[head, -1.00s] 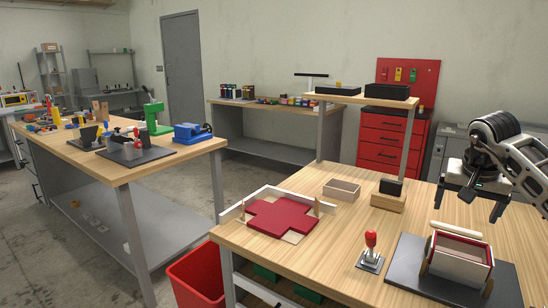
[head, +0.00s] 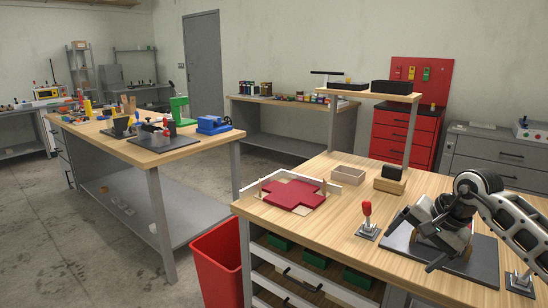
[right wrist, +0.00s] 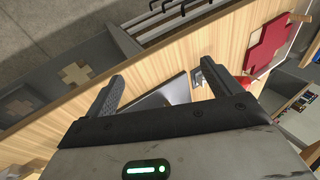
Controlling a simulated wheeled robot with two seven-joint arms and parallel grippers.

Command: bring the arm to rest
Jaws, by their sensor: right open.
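My right gripper (head: 418,240) is in the head view, over the dark plate (head: 478,262) at the right of the near bench. It is open, and I see nothing between its fingers. It also shows in the right wrist view (right wrist: 165,80), with its two dark fingers spread above the wood bench top. The arm and hand hide most of what stands on the dark plate. My left gripper is in no view.
A red-knobbed lever (head: 367,215) stands left of the plate. A red cross-shaped blank (head: 294,194) lies at the bench's left end. An open tray (head: 349,174) and a wooden block holder (head: 390,182) stand behind. A red bin (head: 218,262) is on the floor.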

